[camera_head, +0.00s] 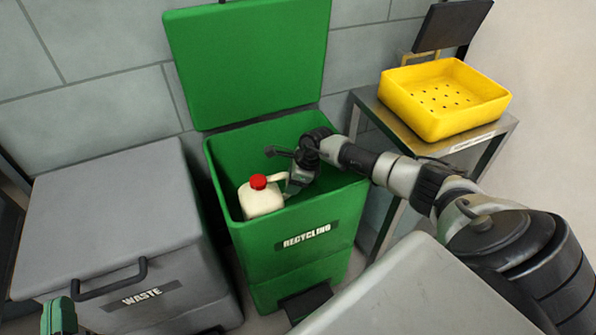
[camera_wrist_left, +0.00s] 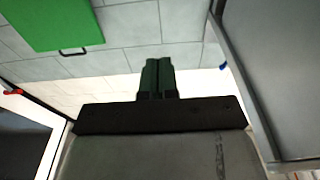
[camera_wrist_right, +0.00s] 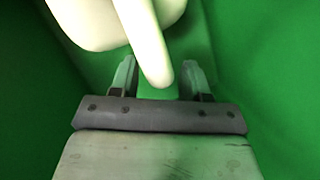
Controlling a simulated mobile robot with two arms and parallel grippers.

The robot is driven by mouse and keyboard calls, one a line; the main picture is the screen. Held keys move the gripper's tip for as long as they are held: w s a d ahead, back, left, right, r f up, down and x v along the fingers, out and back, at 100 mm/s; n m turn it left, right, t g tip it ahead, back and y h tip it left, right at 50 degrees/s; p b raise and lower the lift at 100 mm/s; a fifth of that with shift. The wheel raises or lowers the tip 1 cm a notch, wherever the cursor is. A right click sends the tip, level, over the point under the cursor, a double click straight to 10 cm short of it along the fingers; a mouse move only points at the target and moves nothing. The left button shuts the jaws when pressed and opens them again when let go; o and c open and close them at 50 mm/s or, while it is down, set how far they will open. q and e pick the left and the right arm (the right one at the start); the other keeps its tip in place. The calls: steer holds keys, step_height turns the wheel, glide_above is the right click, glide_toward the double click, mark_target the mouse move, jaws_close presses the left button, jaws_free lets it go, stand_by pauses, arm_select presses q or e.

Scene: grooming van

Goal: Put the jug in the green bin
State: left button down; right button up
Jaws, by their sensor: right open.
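The cream jug (camera_head: 261,201) with a red cap is inside the open green bin (camera_head: 300,262), marked RECYCLING, near its front left wall. Its bottom is hidden behind the bin's front rim. My right gripper (camera_head: 292,182) reaches into the bin on the jug's right side. In the right wrist view, my right gripper (camera_wrist_right: 160,80) is open, with the handle of the jug (camera_wrist_right: 146,40) between its fingers and gaps on both sides. My left gripper (camera_wrist_left: 158,75) has its fingers together with nothing between them; its green tips show at the lower left of the head view (camera_head: 58,316).
The bin's green lid (camera_head: 250,62) stands raised against the tiled wall. A closed grey WASTE bin (camera_head: 110,215) stands to the left. A yellow perforated tray (camera_head: 440,98) sits on a metal table (camera_head: 470,135) at the right. A grey surface (camera_head: 410,290) fills the lower right foreground.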

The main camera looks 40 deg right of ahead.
arm_select(q)
steer(key=s+a+f+g+y+p, duration=0.3)
steer(key=s+f+g, duration=0.4)
steer(key=f+g, duration=0.4)
steer(key=shift+s+a+n+y+p, duration=0.3)
steer(key=shift+a+p, duration=0.3)
arm_select(e)
steer(key=v, duration=1.3)
steer(key=shift+w+a, duration=0.1)
